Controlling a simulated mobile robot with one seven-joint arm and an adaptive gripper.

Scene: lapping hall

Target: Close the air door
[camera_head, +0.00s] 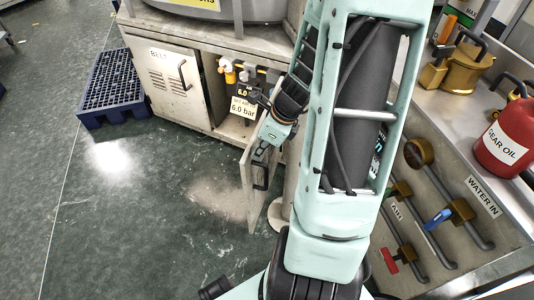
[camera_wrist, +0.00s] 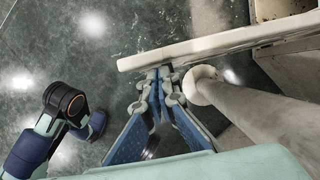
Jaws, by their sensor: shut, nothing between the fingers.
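The air door (camera_head: 250,190) is a narrow grey panel. It stands swung open from the cabinet, left of a round post, with a dark handle (camera_head: 262,172) on its post-facing side. In the wrist view the air door (camera_wrist: 200,46) is a long pale strip seen from above. My gripper (camera_wrist: 164,74) is shut and empty. Its tips are at the post-facing side of the door, near its free end; I cannot tell whether they touch. In the head view my arm hides part of the door's top and hinge side.
The post (camera_wrist: 250,105) stands close right of my gripper. The cabinet has a shut BELT door (camera_head: 175,85) and an open bay with yellow fittings (camera_head: 230,72) above a 6.0 bar label (camera_head: 243,108). A blue pallet (camera_head: 112,90) lies left. The floor left of the air door is clear.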

